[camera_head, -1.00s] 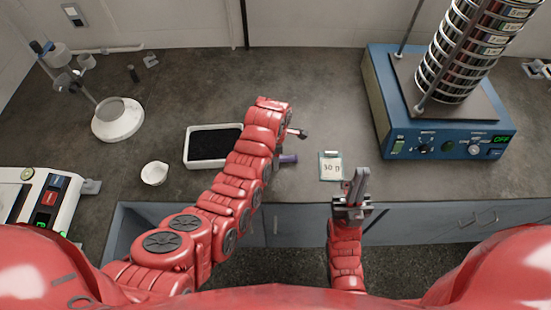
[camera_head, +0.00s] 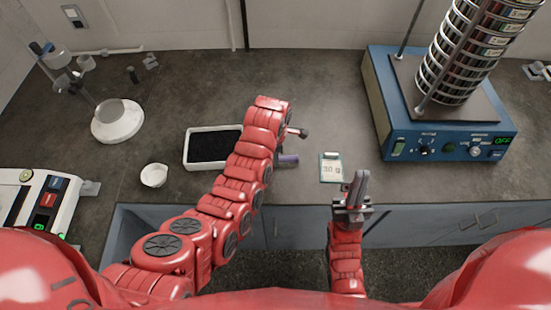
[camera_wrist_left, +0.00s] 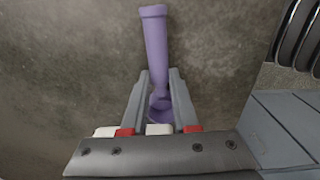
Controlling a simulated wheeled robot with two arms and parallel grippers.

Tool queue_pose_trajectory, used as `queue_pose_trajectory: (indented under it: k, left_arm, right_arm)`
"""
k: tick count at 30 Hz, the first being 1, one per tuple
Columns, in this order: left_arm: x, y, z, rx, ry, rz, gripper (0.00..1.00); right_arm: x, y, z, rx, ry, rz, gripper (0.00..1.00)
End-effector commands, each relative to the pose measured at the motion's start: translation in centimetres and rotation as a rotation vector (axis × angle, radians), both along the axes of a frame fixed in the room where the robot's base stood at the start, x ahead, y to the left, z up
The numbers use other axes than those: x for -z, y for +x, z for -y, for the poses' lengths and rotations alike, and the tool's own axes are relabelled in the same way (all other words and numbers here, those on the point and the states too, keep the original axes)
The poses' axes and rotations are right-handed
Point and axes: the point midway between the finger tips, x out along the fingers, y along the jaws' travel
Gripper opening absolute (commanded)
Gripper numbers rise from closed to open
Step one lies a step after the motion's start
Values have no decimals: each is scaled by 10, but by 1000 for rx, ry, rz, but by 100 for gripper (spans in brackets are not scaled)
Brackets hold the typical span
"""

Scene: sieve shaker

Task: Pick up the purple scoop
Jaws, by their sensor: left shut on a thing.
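The purple scoop (camera_head: 288,160) shows partly in the head view, beside my left arm's end on the bench. In the left wrist view the scoop (camera_wrist_left: 156,50) points away from the gripper, with its handle end at the top. My left gripper (camera_wrist_left: 160,80) is shut on the scoop, with one finger on each side near its bowl end. In the head view my left arm hides most of that gripper. My right gripper (camera_head: 358,188) is empty near the bench's front edge, its fingers upright and close together.
A white tray of dark material (camera_head: 200,165) lies left of my left arm, with a small white bowl (camera_head: 154,175) nearby. The blue sieve shaker (camera_head: 440,140) stands at right, a balance (camera_head: 45,200) at left. The back middle is clear.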

Motion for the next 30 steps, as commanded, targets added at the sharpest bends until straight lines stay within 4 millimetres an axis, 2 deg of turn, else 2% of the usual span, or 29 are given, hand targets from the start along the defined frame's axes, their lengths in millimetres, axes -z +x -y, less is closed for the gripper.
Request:
queue_pose_trajectory:
  k: [2,6,8,18,24,30]
  left_arm:
    - [-3,0,1,0,-1,0,0]
    - [-23,1,1,0,-3,5,0]
    - [-33,-11,-2,1,-2,1,0]
    - [-41,-82,-21,-4,-5,-6,0]
    - [-40,-123,-31,-1,-3,-4,0]
    - [-41,-148,-38,0,-1,-2,0]
  right_arm:
    - [8,0,0,0,0,0,0]
    - [23,0,0,0,0,0,0]
    - [2,0,0,0,0,0,0]
    - [-49,0,0,0,0,0,0]
    - [-58,0,0,0,0,0,0]
    - [-61,0,0,0,0,0,0]
